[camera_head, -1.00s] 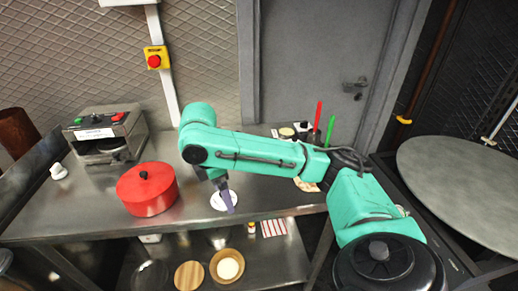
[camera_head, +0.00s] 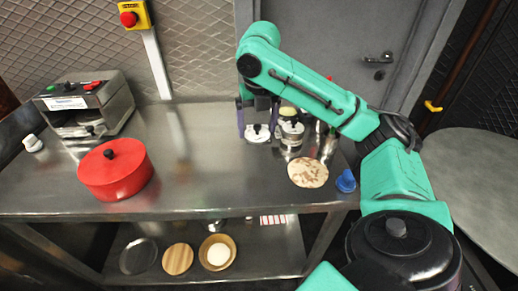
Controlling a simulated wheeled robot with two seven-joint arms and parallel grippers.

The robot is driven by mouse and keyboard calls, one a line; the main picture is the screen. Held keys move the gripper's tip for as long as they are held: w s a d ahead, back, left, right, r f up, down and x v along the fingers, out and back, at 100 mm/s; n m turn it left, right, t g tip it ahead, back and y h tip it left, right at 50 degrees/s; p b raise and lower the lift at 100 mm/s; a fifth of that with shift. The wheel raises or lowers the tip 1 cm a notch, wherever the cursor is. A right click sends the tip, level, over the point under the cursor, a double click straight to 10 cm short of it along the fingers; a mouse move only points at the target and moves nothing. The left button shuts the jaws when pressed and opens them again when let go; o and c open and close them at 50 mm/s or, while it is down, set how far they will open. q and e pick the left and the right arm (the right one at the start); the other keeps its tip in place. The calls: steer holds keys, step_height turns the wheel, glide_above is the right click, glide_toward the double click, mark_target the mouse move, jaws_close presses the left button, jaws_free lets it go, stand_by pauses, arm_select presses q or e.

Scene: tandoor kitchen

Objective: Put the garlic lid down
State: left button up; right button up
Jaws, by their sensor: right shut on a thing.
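The garlic lid (camera_head: 257,138) is a white disc with a dark knob, over the back middle of the steel counter. My right gripper (camera_head: 258,126) reaches down from above with its purple fingers at either side of the lid and is shut on it. I cannot tell whether the lid touches the counter. A small metal pot (camera_head: 291,139) stands just right of the lid. My left gripper is not in view.
A red lidded pot (camera_head: 115,171) and a metal appliance (camera_head: 85,105) stand on the left of the counter (camera_head: 195,165). A flatbread (camera_head: 308,173) and a blue item (camera_head: 345,181) lie at the right. The counter's middle is clear. Bowls and boards sit on the lower shelf.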

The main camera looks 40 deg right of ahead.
mark_target(259, 160)
steer(key=f, duration=0.9)
steer(key=shift+s+d, duration=0.1)
steer(key=shift+d, duration=0.2)
steer(key=shift+f, duration=0.25)
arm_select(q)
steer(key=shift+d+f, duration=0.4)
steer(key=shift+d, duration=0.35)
arm_select(e)
steer(key=shift+d, duration=0.1)
steer(key=shift+f, duration=0.1)
steer(key=o, duration=1)
arm_select(q)
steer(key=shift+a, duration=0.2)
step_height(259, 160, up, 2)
steer(key=shift+p, duration=0.9)
arm_select(e)
steer(key=r, duration=0.8)
steer(key=s+r, duration=0.1)
steer(key=r, duration=0.3)
steer(key=shift+a+r, duration=0.1)
steer(key=shift+a, duration=0.25)
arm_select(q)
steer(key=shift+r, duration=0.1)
arm_select(e)
steer(key=shift+r, duration=0.1)
